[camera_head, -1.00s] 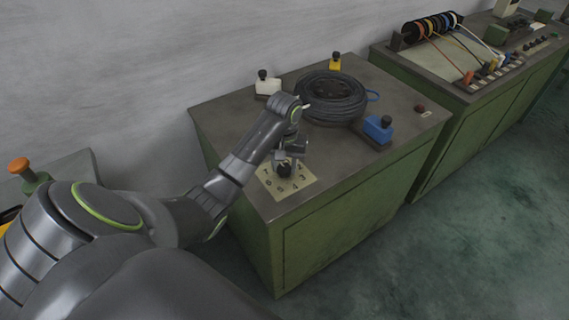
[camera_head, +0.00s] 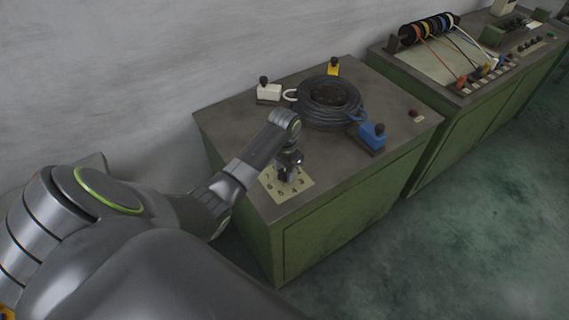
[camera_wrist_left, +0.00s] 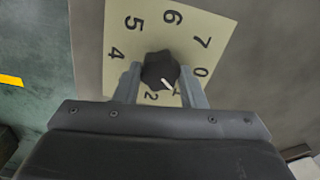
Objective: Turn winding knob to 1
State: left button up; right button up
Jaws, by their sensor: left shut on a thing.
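The black winding knob (camera_wrist_left: 158,68) sits on a pale dial plate (camera_wrist_left: 185,30) printed with dark numbers. Its white pointer line points to the lower right in the left wrist view, toward a partly hidden mark between 0 and 2. My left gripper (camera_wrist_left: 160,74) is shut on the knob, with one finger on each side of it. The 3 is hidden in that view. In the head view my left gripper (camera_head: 287,164) is down over the dial plate (camera_head: 301,190) near the front left of the green cabinet's top. My right gripper is not in view.
A black cable coil (camera_head: 325,117) lies on the cabinet top (camera_head: 235,120), with white (camera_head: 268,91), yellow (camera_head: 333,68) and blue (camera_head: 373,135) blocks around it. A second green cabinet (camera_head: 450,130) with spools stands to the right. A wall is behind.

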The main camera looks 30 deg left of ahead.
pick_arm(q)
jog(key=shift+m+p, duration=0.5)
jog(key=shift+m, duration=0.2)
jog(key=o, duration=1)
jog(key=shift+r, duration=0.1)
notch_tip(320, 180, up, 9)
notch_tip(320, 180, up, 8)
jog(key=p, duration=0.6)
send_over(285, 172)
jog(key=shift+s+r, duration=0.1)
